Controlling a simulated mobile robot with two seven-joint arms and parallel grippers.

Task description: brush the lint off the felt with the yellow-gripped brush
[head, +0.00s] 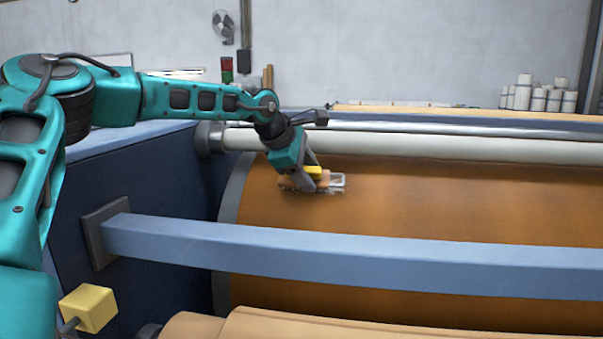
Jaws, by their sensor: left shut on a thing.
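The felt (450,206) is an orange-brown surface wrapped over a wide roller behind the blue crossbar. My left gripper (314,180) reaches over the bar from the left and is shut on the yellow-gripped brush (315,172). The brush is at the upper left part of the felt, at or close to its surface; I cannot tell if the bristles touch. Its lower part is partly hidden by the gripper fingers. I cannot make out separate lint on the felt at this size. My right gripper is not in view.
A light blue crossbar (350,248) runs across in front of the felt. A white roller (420,147) lies behind it. A yellow box on a stalk (89,308) is at the lower left. A tan roll (300,325) lies in front. White rolls (540,97) stand at the back right.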

